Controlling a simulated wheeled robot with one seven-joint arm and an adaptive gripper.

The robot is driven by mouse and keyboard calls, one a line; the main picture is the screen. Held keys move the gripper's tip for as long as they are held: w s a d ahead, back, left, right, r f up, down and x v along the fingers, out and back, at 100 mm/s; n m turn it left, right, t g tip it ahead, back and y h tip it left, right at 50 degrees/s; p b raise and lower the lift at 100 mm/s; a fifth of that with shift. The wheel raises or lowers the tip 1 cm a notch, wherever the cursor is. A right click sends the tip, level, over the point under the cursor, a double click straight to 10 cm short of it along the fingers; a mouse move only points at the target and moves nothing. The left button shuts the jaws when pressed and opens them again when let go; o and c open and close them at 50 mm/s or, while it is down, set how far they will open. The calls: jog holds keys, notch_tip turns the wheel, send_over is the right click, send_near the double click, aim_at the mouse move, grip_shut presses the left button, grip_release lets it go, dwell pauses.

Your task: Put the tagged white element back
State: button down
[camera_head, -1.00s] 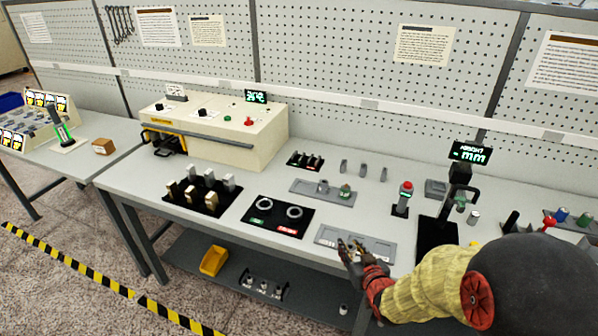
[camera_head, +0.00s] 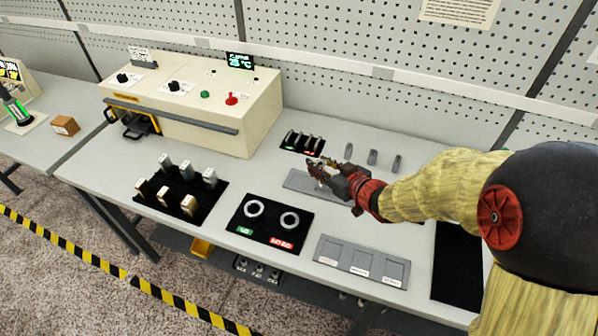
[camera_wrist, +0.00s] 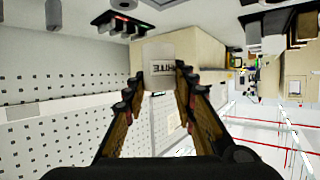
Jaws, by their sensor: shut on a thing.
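My gripper (camera_head: 314,172) is shut on a small white element (camera_wrist: 158,52) with a dark printed tag, seen upside down between the fingertips in the wrist view. The lettering seems to read WHITE. In the head view my fingers mostly hide the element. My gripper is above or in front of a grey plate (camera_head: 296,183), partly covering it. A grey tray with three labelled recesses (camera_head: 362,263) lies nearer the front edge, and its recesses look empty.
A black mat (camera_head: 178,188) with several upright white and beige blocks is on the left. A black pad with two rings (camera_head: 270,224) lies in the middle. A cream machine (camera_head: 195,100) stands behind. A small dark rack (camera_head: 302,143) and grey upright pieces (camera_head: 372,157) are near my gripper.

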jog(key=w+a+f+b, duration=0.1)
jog(key=w+f, duration=0.1)
jog(key=w+a+f+b, duration=0.1)
jog(key=w+a+f, duration=0.1)
jog(key=w+a+f+b, duration=0.1)
jog(key=w+a+f, duration=0.1)
jog(key=f, duration=0.1)
jog(key=shift+w+a, duration=0.2)
jog(key=shift+w, duration=0.1)
jog(key=shift+w+a+f+b, duration=0.3)
jog(key=shift+w+a+f, duration=0.05)
jog(key=shift+f, duration=0.15)
jog(key=shift+w+f+b, duration=0.1)
jog(key=shift+f+b, duration=0.65)
jog(key=shift+f, duration=0.8)
jog(key=shift+f, duration=0.15)
jog(key=c, duration=1.5)
grip_release()
jog(key=shift+c, duration=0.2)
jog(key=shift+o, duration=0.4)
